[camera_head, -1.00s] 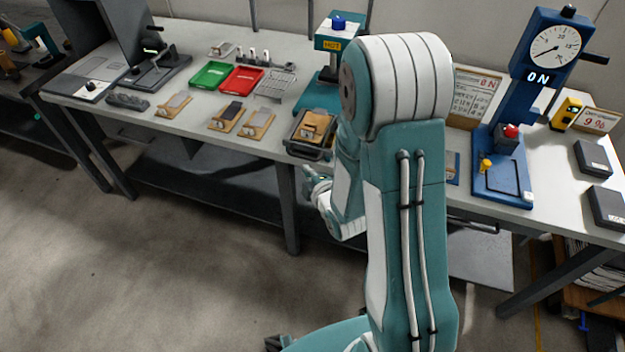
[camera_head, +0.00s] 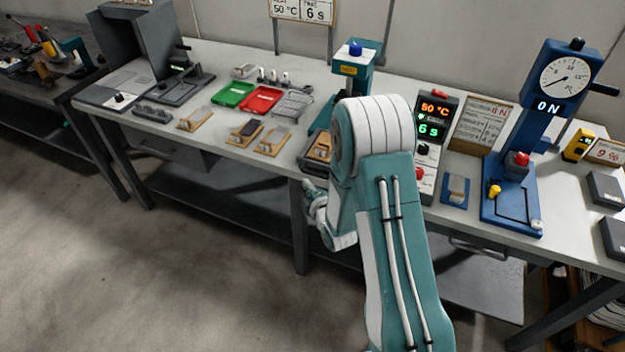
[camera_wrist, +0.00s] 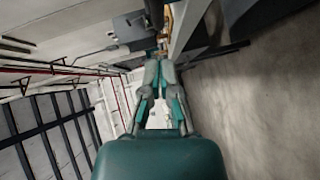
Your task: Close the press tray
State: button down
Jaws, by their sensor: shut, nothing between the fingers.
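The teal press (camera_head: 345,85) with a HOT label and blue top stands at the table's back edge. Its dark tray (camera_head: 306,160), with a tan piece in it, sits at the front of the press near the table's front edge. My arm hides the tray's right side, so I cannot tell how far out it is. My gripper (camera_head: 310,192) is below and in front of the tray, beside the table edge. In the wrist view my gripper (camera_wrist: 162,58) has its fingers together and empty, pointing along the table edge.
A control box (camera_head: 432,135) with lit displays stands right of my arm. A blue gauge press (camera_head: 520,140) is farther right. Green (camera_head: 233,94) and red (camera_head: 262,99) trays and several small boards lie left. The floor before the table is clear.

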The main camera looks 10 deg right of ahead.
aim_at(324, 159)
jog(key=shift+w+d+f, duration=0.2)
jog(key=shift+w+d, duration=0.35)
jog(key=shift+w, duration=0.05)
jog(key=shift+w+d+f, duration=0.15)
jog(key=shift+w+d, duration=0.35)
jog(key=shift+w, duration=0.1)
jog(key=shift+w, duration=0.1)
jog(key=w+d, duration=0.1)
jog(key=w, duration=0.1)
jog(key=w+d, duration=0.4)
jog(key=w, duration=0.1)
jog(key=shift+d, duration=0.15)
